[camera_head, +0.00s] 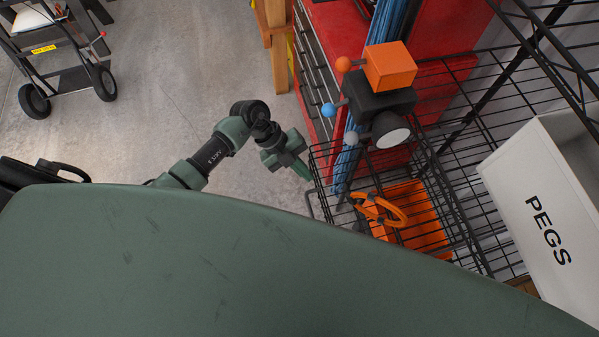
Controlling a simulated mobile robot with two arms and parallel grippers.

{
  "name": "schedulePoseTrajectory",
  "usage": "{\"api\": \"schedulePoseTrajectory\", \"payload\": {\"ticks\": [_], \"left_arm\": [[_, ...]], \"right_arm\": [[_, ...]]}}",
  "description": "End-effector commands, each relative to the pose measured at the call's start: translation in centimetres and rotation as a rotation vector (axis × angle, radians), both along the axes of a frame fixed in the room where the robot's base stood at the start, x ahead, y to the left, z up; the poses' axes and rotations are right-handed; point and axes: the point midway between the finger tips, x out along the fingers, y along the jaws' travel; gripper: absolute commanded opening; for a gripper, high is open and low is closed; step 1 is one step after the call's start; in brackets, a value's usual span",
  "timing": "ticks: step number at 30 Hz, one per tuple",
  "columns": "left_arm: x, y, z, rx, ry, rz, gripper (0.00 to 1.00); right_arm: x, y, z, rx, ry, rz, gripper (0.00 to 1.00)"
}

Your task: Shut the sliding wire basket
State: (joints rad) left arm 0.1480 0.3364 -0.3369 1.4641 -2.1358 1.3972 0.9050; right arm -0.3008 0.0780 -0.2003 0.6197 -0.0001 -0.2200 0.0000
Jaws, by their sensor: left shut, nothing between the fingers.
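The black sliding wire basket (440,215) stands right of centre, under a wire shelf unit. Its near left side sticks out over the floor. Orange things lie inside it, among them an orange ring-shaped item (380,209). My left gripper (304,174) is shut and empty, with its tip close to the basket's left front edge. I cannot tell whether it touches the wire. My right gripper is not in view. The basket's lower right part is hidden behind my green body.
A white box marked PEGS (545,205) sits on the right. A black device with an orange block (390,66) stands above the basket. A red cabinet (335,45) is behind. A hand truck (65,70) stands at the upper left. The concrete floor to the left is clear.

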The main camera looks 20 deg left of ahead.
Motion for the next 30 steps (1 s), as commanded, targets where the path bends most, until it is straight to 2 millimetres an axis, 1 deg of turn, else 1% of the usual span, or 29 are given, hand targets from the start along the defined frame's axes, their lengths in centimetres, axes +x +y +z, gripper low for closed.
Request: {"api": "schedulePoseTrajectory", "payload": {"ticks": [8, 15, 18, 24, 30], "left_arm": [[3.5, -5.1, -0.2, -0.004, -0.004, -0.003, 0.00], [7.0, -10.3, -0.3, -0.003, -0.005, -0.002, 0.00], [8.2, -12.2, -0.3, -0.003, -0.003, -0.002, 0.00], [10.2, -15.0, -0.3, -0.002, -0.004, -0.001, 0.00], [11.2, -16.6, -0.1, -0.002, -0.001, 0.000, 0.00]], "right_arm": [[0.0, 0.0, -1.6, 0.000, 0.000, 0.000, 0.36], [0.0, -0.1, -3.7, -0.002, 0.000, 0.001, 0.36], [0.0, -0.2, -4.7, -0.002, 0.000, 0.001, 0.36], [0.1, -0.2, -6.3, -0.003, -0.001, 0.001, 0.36], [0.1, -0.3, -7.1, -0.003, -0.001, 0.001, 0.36]]}}
